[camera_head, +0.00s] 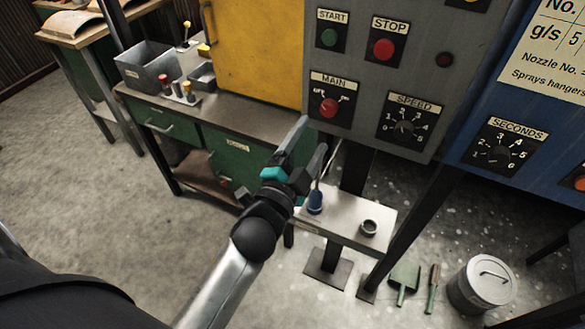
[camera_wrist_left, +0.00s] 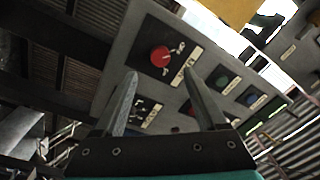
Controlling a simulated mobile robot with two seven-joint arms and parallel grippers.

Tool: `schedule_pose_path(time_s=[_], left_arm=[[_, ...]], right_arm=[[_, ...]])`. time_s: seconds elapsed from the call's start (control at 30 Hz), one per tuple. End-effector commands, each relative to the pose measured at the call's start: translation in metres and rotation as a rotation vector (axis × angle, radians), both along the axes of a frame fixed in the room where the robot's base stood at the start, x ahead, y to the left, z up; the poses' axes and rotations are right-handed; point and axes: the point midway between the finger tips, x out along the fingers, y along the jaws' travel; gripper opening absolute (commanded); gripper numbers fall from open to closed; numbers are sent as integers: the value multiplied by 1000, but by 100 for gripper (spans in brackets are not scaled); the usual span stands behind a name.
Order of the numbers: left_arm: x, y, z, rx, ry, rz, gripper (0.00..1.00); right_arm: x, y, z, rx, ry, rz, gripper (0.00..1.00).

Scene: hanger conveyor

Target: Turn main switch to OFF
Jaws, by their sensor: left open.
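The main switch (camera_head: 328,107) is a red knob on a black plate labelled MAIN, low on the left of the grey control panel (camera_head: 440,75). In the left wrist view the red knob (camera_wrist_left: 160,56) shows ahead, beyond the fingertips and above the gap between them. My left gripper (camera_head: 312,135) is open and empty, just below the switch in the head view, apart from the knob. Its two fingers (camera_wrist_left: 160,80) are spread in the wrist view. The exact setting of the knob is too small to read. My right gripper is not in view.
Near the switch are the START button (camera_head: 329,38), STOP button (camera_head: 383,48) and SPEED dial (camera_head: 404,127). A yellow cabinet (camera_head: 255,50) stands left of the panel. Below is a small shelf (camera_head: 340,222) with a blue-handled tool (camera_head: 315,202). A blue panel (camera_head: 540,110) is at right.

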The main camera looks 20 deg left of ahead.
Motion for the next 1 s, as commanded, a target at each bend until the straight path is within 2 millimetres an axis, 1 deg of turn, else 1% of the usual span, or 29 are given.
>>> schedule_pose_path(time_s=[0.03,0.3,0.5,0.7,1.0], left_arm=[[-9,1,-2,-1,3,1,73],[-50,2,-4,-1,3,1,73],[-70,2,-5,0,1,0,73],[-77,2,-4,0,-1,0,73],[-77,2,-5,0,-1,-1,73]], right_arm=[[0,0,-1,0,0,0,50],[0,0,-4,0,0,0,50],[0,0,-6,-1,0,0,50],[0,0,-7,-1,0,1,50],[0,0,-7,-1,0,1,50]])
